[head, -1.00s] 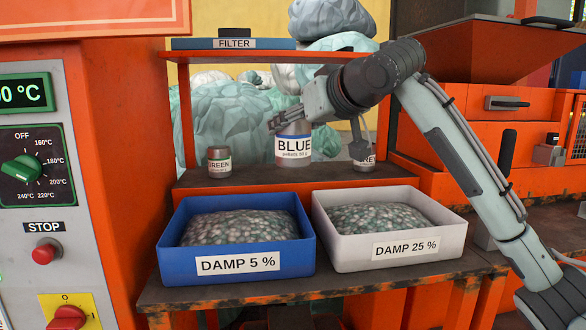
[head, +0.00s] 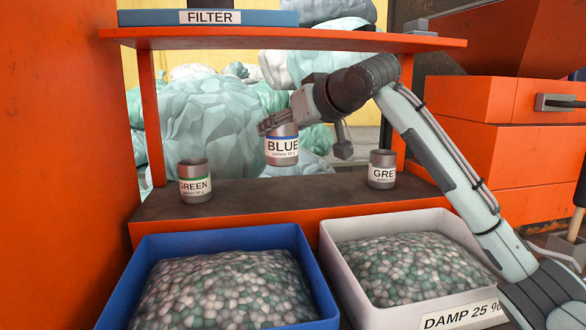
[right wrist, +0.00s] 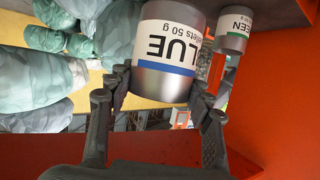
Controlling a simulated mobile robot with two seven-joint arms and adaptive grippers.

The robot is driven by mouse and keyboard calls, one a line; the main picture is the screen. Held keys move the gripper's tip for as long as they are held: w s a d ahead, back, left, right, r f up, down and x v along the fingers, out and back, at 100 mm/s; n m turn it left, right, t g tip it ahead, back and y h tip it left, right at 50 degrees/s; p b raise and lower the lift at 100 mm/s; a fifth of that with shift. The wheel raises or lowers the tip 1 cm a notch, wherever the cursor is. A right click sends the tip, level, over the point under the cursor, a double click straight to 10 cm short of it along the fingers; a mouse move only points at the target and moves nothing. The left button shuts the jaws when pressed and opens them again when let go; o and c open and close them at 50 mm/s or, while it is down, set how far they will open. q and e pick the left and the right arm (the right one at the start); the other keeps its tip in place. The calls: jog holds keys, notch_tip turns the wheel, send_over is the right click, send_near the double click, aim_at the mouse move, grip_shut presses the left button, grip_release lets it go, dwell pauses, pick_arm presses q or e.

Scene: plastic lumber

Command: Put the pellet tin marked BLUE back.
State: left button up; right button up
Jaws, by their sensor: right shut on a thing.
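The pellet tin marked BLUE (head: 282,150) is a grey cylinder with a white label and blue stripe. My right gripper (head: 278,126) is shut on its upper part and holds it roughly upright above the shelf (head: 270,195). In the right wrist view the BLUE tin (right wrist: 168,50) shows upside down between the two fingers (right wrist: 158,92). My left gripper is not in view.
An upper orange shelf (head: 350,41) with a blue FILTER box (head: 150,18) hangs over the arm. A blue bin (head: 112,290) and a white bin marked DAMP 25 % (head: 376,314), both full of pellets, stand in front. Orange posts flank the shelf.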

jog(key=w+f, duration=0.2)
jog(key=f, duration=0.1)
jog(key=w+d+f, duration=0.1)
jog(key=w+f, duration=0.2)
jog(key=w+d+f, duration=0.1)
jog(key=w+f, duration=0.1)
jog(key=shift+w+d+f, duration=0.15)
jog(key=shift+w+f, duration=0.2)
jog(key=shift+f, duration=0.05)
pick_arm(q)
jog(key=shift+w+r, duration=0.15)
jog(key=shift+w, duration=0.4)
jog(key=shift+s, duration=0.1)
pick_arm(e)
jog(key=shift+f, duration=0.15)
jog(key=o, duration=1.2)
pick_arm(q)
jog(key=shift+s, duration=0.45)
